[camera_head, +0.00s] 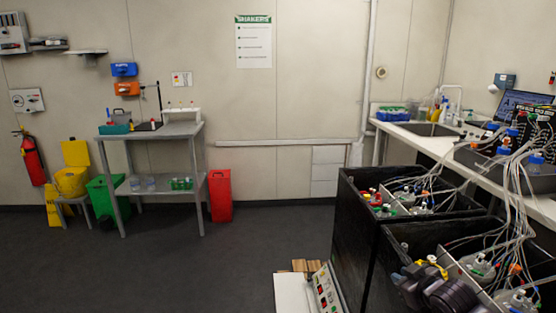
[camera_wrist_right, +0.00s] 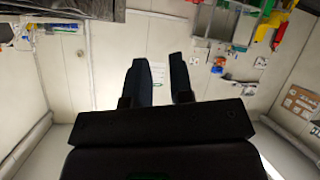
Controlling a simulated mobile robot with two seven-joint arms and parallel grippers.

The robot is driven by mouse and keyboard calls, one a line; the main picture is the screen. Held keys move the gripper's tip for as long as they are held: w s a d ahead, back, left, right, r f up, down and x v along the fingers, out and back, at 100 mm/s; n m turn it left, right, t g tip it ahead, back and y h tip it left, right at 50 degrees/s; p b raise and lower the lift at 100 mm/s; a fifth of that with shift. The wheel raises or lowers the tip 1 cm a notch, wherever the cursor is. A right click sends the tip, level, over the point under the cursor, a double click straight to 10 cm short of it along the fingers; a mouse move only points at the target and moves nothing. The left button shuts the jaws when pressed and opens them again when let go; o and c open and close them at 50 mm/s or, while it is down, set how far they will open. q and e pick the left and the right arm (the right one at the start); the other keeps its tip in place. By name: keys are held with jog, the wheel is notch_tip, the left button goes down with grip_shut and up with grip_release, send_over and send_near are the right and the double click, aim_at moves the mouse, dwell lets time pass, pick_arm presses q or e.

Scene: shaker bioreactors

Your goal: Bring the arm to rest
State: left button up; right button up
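My right arm (camera_head: 452,297) shows as dark rounded links at the lower right of the head view, in front of the near black shaker box. Its gripper is hard to make out there against the dark box. In the right wrist view my right gripper (camera_wrist_right: 163,60) has its two dark fingers apart, with only the distant wall between them. It holds nothing. My left gripper is not in the head view.
Two black shaker boxes (camera_head: 345,225) with flasks and many tubes stand at the right. A counter (camera_head: 440,146) with a sink and laptop (camera_head: 522,102) runs behind them. A control panel (camera_head: 326,290) is at the bottom.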

jog(key=s+a+f+m, duration=0.1)
jog(key=s+f, duration=0.4)
jog(key=s, duration=0.7)
jog(key=s+a+f+m+h, duration=0.1)
jog(key=s+f+m, duration=0.1)
jog(key=s+f, duration=0.4)
jog(key=s+a+f+m+g+h, duration=0.1)
jog(key=s+f, duration=0.4)
jog(key=s, duration=1.2)
jog(key=shift+s+a+f+m, duration=0.3)
jog(key=shift+a+f+m, duration=0.1)
jog(key=shift+a, duration=0.15)
jog(key=shift+h, duration=0.3)
